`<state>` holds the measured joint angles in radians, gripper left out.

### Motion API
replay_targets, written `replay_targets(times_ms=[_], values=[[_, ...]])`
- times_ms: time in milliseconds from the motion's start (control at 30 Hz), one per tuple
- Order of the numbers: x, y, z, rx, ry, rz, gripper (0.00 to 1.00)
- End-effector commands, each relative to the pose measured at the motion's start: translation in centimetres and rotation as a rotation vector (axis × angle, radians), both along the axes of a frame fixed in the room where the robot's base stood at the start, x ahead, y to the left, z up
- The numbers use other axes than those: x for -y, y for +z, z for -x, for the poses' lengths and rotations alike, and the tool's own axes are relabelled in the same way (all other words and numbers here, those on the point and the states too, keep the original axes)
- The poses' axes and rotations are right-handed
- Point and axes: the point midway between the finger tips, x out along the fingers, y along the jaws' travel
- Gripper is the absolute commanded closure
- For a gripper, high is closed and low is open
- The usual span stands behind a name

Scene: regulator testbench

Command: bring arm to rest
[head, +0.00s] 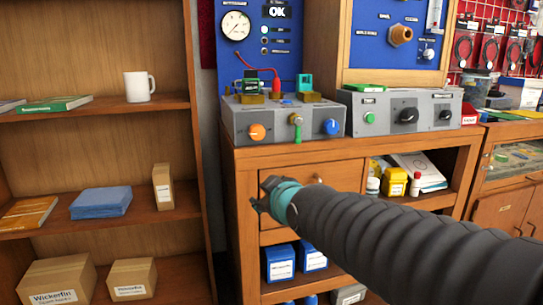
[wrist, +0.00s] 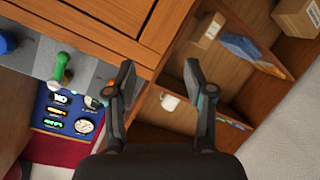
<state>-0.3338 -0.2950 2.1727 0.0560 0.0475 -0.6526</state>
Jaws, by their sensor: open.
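My arm reaches in from the lower right in the head view, sheathed in a black ribbed cover. My gripper (head: 264,194) is at its end, in front of the wooden cabinet's drawer and left of the drawer knob. In the wrist view my gripper (wrist: 160,85) shows two dark fingers spread apart with nothing between them. The grey control box (head: 240,123) on the cabinet top lies above my gripper in the head view. It has an orange knob (head: 257,132), a green-tipped lever (head: 297,130) and a blue knob (head: 331,127).
A wooden shelf (head: 100,113) on the left holds a white mug (head: 139,87), books and cartons. A second grey box (head: 390,126) stands right of the first. Wooden surfaces lie close around my gripper.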

Motion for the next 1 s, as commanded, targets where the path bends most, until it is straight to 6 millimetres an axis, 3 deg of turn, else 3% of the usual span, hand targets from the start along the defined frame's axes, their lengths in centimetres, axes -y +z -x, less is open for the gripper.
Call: replay_targets(times_ms=[100, 200, 400, 500, 667, 1000], values=[[1.4, -5.1, 4.0, -0.27, -0.065, -0.101, 0.47], [4.0, -8.8, 8.0, -0.477, -0.184, -0.168, 0.47], [10.8, -14.0, 17.9, -0.795, -0.504, -0.261, 0.47], [13.6, -15.2, 21.8, -0.857, -0.623, -0.281, 0.47], [15.8, -14.9, 23.9, -0.815, -0.688, -0.312, 0.47], [16.6, -14.1, 24.1, -0.782, -0.719, -0.34, 0.47]])
